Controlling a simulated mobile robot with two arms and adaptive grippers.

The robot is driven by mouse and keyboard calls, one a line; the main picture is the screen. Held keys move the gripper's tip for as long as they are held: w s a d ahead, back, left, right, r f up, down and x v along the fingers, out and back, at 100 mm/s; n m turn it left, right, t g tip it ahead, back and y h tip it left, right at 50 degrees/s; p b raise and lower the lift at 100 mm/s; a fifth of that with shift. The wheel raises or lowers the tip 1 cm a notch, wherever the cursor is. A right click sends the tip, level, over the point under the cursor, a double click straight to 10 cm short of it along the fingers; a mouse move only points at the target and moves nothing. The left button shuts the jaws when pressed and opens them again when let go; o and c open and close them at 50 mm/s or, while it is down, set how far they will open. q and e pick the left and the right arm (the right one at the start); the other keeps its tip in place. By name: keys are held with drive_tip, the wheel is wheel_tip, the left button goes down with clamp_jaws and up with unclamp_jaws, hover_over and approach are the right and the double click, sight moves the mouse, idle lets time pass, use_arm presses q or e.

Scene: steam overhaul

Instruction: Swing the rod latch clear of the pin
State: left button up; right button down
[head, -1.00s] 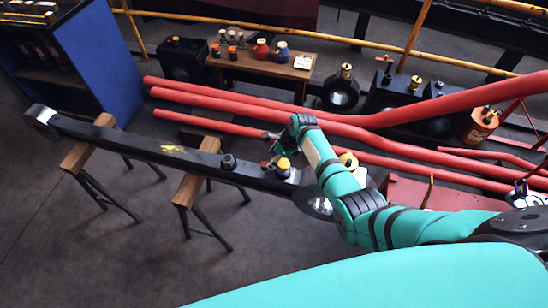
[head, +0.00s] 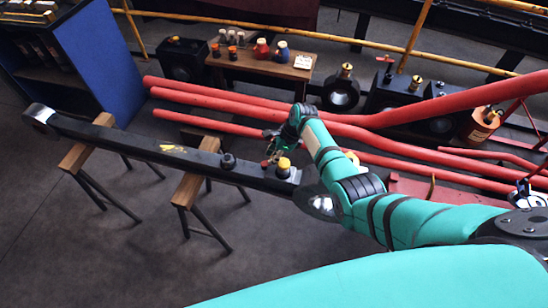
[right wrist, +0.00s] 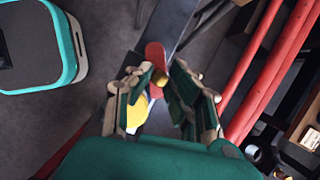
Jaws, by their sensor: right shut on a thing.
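The long black rod (head: 140,146) lies across two trestles in the head view. Near its right end stand a yellow-capped fitting (head: 284,168) and a small red part (head: 266,164), which seems to belong to the latch. My right gripper (head: 275,146) is just beyond them, at the rod's far edge. In the right wrist view, my right gripper (right wrist: 166,92) is shut on the latch, whose red paddle-like end (right wrist: 156,56) shows between the fingers. A yellow cap (right wrist: 136,112) shows beside the left finger. The fingers hide most of the latch and the pin cannot be made out clearly.
Red pipes (head: 240,108) run behind the rod. Wooden-topped trestles (head: 190,190) support it. A small table (head: 290,68) with jars stands at the back, and a blue cabinet (head: 98,60) at the back left. The floor in front is clear.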

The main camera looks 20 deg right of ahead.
drive_tip(key=shift+w+f+n+g+b, duration=0.2)
drive_tip(key=shift+w+n+g+b, duration=0.15)
drive_tip(key=shift+n+b, duration=0.45)
drive_tip(key=n+b, duration=0.2)
drive_tip(key=w+n+g+b, duration=0.1)
drive_tip(key=n+b, duration=0.1)
drive_tip(key=n+g+b, duration=0.1)
drive_tip(key=n+b, duration=0.1)
drive_tip(key=shift+w+a, duration=0.3)
drive_tip(key=shift+a, duration=0.05)
drive_tip(key=shift+w+a+r+n+g+b, duration=0.2)
drive_tip(key=shift+n+g+b, duration=0.15)
drive_tip(key=shift+n+b, duration=0.7)
drive_tip(key=shift+m, duration=0.25)
drive_tip(key=c, duration=1.2)
unclamp_jaws()
drive_tip(key=shift+c, duration=0.2)
drive_tip(key=v, duration=1.2)
drive_tip(key=shift+d, duration=0.1)
